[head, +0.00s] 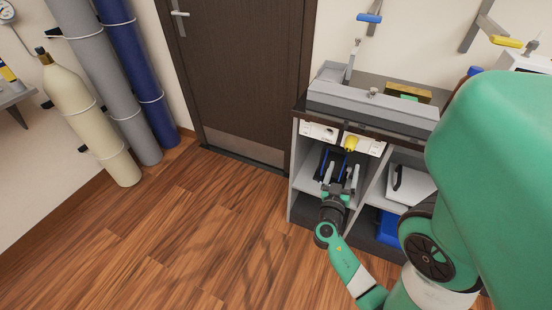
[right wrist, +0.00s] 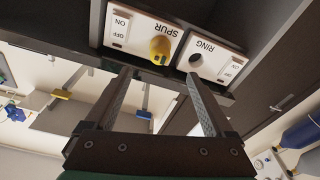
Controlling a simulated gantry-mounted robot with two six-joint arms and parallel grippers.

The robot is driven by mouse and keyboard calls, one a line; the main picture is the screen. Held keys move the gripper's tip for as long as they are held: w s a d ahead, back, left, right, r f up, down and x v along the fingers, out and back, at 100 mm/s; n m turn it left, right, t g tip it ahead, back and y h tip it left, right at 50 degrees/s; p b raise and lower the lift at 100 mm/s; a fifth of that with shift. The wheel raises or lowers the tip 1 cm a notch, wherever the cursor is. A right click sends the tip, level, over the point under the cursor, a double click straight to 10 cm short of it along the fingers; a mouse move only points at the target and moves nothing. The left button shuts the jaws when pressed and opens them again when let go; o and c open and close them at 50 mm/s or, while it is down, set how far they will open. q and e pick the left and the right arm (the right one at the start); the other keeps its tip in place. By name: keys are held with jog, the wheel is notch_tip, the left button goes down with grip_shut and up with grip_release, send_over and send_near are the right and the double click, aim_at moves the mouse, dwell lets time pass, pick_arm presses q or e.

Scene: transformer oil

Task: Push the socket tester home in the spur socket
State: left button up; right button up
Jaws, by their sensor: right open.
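The yellow socket tester (head: 351,143) sits at the spur socket (head: 372,147), on the right-hand white plate under the bench top. In the right wrist view, which is upside down, the tester (right wrist: 160,47) sticks out of the plate marked SPUR (right wrist: 131,27). I cannot tell how deep its pins are in. My right gripper (head: 341,174) is open and empty, just below and in front of the plates. In the right wrist view its fingers (right wrist: 158,78) point towards the tester, apart from it. My left gripper is not in view.
The ring socket plate (head: 319,131) is beside the spur plate. Open shelves lie below, with a blue-edged item (head: 334,162) behind my right gripper. Gas cylinders (head: 90,115) stand far left; the floor between is clear.

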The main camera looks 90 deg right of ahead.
jog(key=shift+w+a, duration=0.1)
jog(key=shift+a, duration=0.15)
jog(key=shift+d, duration=0.1)
dwell(0.5)
